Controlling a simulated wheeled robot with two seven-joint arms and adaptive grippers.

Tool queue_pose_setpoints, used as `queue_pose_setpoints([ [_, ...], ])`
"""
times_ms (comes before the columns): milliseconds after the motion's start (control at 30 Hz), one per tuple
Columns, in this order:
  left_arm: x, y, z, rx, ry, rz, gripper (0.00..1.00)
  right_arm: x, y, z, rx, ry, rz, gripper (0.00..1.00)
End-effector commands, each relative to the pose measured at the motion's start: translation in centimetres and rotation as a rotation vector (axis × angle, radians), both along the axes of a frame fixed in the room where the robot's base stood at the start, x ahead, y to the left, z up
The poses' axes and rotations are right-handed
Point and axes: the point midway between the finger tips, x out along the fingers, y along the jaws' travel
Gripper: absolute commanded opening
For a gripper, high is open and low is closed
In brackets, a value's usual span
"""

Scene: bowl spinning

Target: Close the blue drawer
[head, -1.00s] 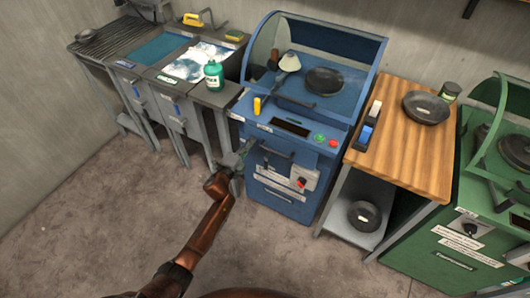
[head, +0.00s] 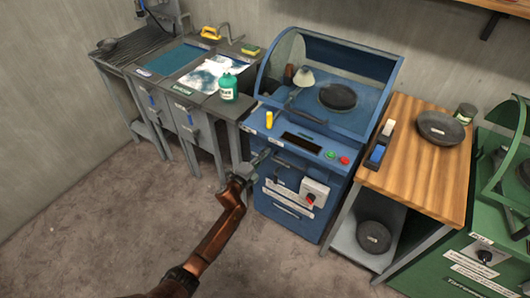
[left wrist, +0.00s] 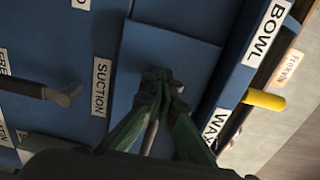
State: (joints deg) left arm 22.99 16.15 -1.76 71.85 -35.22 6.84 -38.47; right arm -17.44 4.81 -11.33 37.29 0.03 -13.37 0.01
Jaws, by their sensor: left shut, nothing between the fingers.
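The blue machine (head: 325,125) stands in the middle of the head view. Its front has a dark handle (head: 290,165) below the top panel; it also shows at the left of the left wrist view (left wrist: 35,90). A blue panel (left wrist: 170,50), by the SUCTION label, fills the middle of the left wrist view; I cannot tell how far any drawer stands out. My left gripper (head: 266,154) is at the machine's upper left front, left of the handle. In the left wrist view its fingers (left wrist: 163,78) are shut and empty, close to the panel; contact is unclear. My right gripper is not in view.
A sink unit (head: 180,85) with a green bottle (head: 228,88) stands left of the machine. A wooden-topped table (head: 425,160) with dark bowls is at its right, then a green machine (head: 490,230). The floor in front (head: 110,220) is clear.

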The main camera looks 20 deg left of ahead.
Motion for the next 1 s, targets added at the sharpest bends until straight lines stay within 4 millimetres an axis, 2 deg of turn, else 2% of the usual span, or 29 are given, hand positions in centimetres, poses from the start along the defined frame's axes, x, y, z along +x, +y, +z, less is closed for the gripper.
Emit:
queue_pose_setpoints([
  [133, -2.3, 0.6, 0.2, 0.0, 0.002, 0.002, 0.0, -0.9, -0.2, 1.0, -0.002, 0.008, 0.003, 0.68],
  [267, -5.5, 1.0, 0.1, 0.001, 0.003, 0.001, 0.0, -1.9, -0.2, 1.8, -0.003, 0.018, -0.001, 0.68],
  [367, -7.4, 1.0, 0.1, 0.0, 0.003, -0.003, 0.0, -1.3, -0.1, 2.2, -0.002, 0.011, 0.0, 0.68],
  [533, -10.1, 1.3, -0.1, -0.001, 0.003, -0.006, 0.0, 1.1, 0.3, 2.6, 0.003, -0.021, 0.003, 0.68],
  [733, -11.5, 1.5, -0.1, 0.0, 0.002, -0.006, 0.0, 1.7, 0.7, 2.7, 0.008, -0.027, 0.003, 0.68],
  [1000, -11.8, 1.7, -0.6, -0.007, 0.012, -0.001, 0.0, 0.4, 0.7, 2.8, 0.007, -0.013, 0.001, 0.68],
])
